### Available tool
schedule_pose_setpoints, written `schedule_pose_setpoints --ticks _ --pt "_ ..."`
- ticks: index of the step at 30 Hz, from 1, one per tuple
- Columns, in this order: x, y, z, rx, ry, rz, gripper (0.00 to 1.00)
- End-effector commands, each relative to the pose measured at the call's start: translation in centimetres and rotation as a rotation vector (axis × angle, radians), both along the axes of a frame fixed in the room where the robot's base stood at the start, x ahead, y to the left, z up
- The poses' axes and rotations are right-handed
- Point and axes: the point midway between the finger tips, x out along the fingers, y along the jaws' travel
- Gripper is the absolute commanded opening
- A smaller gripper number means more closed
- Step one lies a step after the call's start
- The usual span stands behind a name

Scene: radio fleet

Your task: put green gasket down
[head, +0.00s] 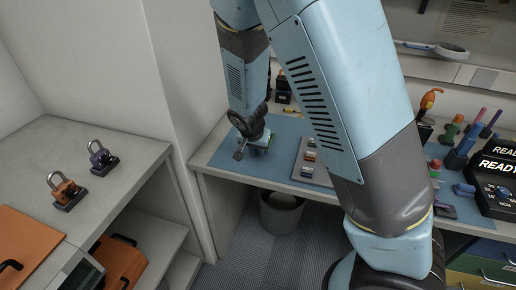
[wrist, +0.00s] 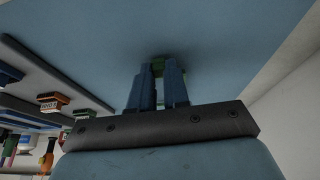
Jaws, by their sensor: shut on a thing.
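The green gasket (wrist: 158,62) shows in the wrist view between the tips of my gripper's blue fingers (wrist: 159,78). Only a small part of it is visible, and the fingers hide the rest. My gripper (head: 256,145) is shut on it. In the head view my gripper is low over the blue mat (head: 215,149) on the workbench, near its left end. The mat fills most of the wrist view behind the fingers. I cannot tell whether the gasket touches the mat.
A grey board (head: 303,178) with several small coloured pieces lies right of my gripper. A waste bin (head: 282,212) stands below the bench's front edge. Padlocks (head: 65,191) sit on the left cabinet. A radio with a "READY" sign (head: 497,166) stands far right.

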Motion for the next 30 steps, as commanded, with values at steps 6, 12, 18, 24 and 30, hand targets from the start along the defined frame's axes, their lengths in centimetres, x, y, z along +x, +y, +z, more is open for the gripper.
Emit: schedule_pose_setpoints --ticks 6,12,18,24,30 --pt "0.0 0.0 -0.5 0.000 0.000 -0.001 0.00" --pt "0.0 0.0 -0.5 0.001 0.000 -0.001 0.24" --pt "0.0 -0.1 -0.5 0.001 0.000 -0.002 0.41" --pt "0.0 -0.1 -0.5 0.001 0.000 -0.002 0.41" --pt "0.1 0.0 0.4 0.002 -0.002 -0.001 0.41"
